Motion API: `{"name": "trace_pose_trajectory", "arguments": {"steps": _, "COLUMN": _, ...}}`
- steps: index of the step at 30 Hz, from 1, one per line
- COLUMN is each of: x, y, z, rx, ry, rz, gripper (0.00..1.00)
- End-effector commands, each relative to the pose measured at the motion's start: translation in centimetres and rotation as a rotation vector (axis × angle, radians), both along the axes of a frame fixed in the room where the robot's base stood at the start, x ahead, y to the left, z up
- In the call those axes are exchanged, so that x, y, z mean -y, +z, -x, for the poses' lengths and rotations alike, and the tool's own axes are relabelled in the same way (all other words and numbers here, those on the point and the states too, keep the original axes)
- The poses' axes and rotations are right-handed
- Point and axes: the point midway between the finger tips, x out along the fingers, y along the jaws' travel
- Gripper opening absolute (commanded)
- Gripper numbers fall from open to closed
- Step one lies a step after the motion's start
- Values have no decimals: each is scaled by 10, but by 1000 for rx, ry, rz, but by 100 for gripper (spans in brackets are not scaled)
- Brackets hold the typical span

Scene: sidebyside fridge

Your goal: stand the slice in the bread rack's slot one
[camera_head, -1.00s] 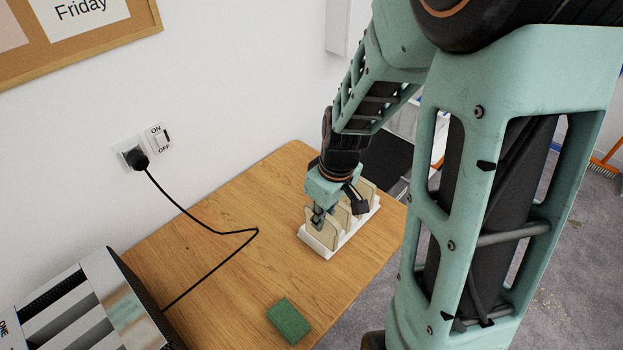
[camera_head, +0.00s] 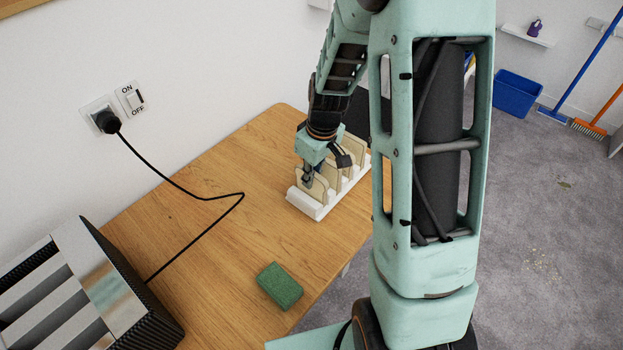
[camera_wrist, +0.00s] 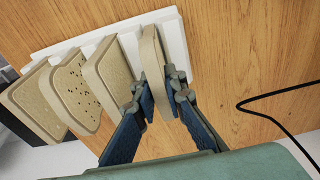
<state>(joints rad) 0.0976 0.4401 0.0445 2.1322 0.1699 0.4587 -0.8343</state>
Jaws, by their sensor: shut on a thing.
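The white bread rack (camera_head: 303,206) stands near the table's edge; its base also shows in the wrist view (camera_wrist: 177,45). My gripper (camera_head: 308,178) is over the rack's near end and shut on a tan bread slice (camera_head: 318,190). In the wrist view my gripper's blue fingers (camera_wrist: 158,90) pinch this slice (camera_wrist: 152,62) from both sides. It stands roughly upright at the rack's end. Its lower edge meets the rack in the picture, but I cannot tell how deep it sits. Three other slices (camera_wrist: 108,75) stand in a row beside it, partly hidden by my gripper in the head view.
A green sponge (camera_head: 280,286) lies on the wooden table (camera_head: 215,255). A toaster (camera_head: 85,290) stands at the lower left, and a black cord (camera_head: 185,190) runs from the wall socket (camera_head: 103,118) across the table. The wood between cord and rack is clear.

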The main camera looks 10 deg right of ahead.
Motion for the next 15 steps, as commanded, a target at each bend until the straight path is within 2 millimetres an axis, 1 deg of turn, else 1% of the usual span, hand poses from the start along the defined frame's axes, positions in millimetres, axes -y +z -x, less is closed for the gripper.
{"name": "trace_pose_trajectory", "arguments": {"steps": 4, "x": 0, "y": 2, "z": 0, "rx": 0, "ry": 0, "rz": 0, "gripper": 0}}
{"name": "trace_pose_trajectory", "arguments": {"steps": 8, "x": 0, "y": -3, "z": 0, "rx": 0, "ry": 1, "rz": 0, "gripper": 0}}
{"name": "trace_pose_trajectory", "arguments": {"steps": 9, "x": 0, "y": -2, "z": 0, "rx": 0, "ry": 1, "rz": 0, "gripper": 13}}
{"name": "trace_pose_trajectory", "arguments": {"steps": 13, "x": 0, "y": -1, "z": 0, "rx": 0, "ry": 1, "rz": 0, "gripper": 27}}
{"name": "trace_pose_trajectory", "arguments": {"steps": 15, "x": 0, "y": -1, "z": 0, "rx": 0, "ry": 1, "rz": 0, "gripper": 28}}
